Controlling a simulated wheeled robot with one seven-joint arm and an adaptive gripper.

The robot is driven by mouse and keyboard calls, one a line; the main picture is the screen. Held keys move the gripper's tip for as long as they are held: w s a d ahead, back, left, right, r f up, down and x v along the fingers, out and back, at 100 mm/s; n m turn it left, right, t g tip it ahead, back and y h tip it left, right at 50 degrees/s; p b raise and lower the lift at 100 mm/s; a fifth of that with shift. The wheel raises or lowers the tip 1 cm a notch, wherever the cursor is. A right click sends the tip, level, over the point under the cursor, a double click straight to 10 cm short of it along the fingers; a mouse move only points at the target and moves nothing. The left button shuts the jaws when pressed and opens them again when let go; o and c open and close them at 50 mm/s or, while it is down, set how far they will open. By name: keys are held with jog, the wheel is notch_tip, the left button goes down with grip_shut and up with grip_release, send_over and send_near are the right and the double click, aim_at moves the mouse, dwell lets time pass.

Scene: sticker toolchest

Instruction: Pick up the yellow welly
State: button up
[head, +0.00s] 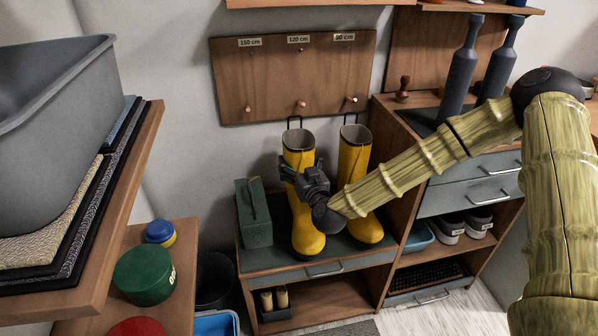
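Two yellow wellies with dark tops and dark pull loops stand upright side by side on a grey-topped low cabinet (273,261). The left yellow welly (308,236) is partly hidden behind my gripper. The right yellow welly (353,163) stands just beside it, its middle partly covered by my arm. My gripper (301,164) is at the upper shaft of the left welly, with a finger near each side of the shaft. Whether the fingers touch or squeeze the shaft cannot be told.
A green box (254,212) stands left of the wellies. A peg board (290,80) hangs behind them. A drawer cabinet (470,182) with grey bottles is at right. A shelf with a grey tub (50,95) and a lower shelf with round tins (145,274) are at left.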

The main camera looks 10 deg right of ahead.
jog(key=shift+r+p, duration=0.35)
jog(key=shift+r, duration=1)
jog(key=shift+s+r, duration=0.1)
jog(key=shift+r, duration=0.05)
jog(key=s+d+p, duration=0.1)
jog(key=s+d, duration=0.1)
jog(key=s, duration=0.5)
jog(key=s+d+r+p, duration=0.1)
jog(key=s+d, duration=0.2)
jog(key=s, duration=0.5)
jog(key=shift+r, duration=0.15)
jog(key=shift+d, duration=0.1)
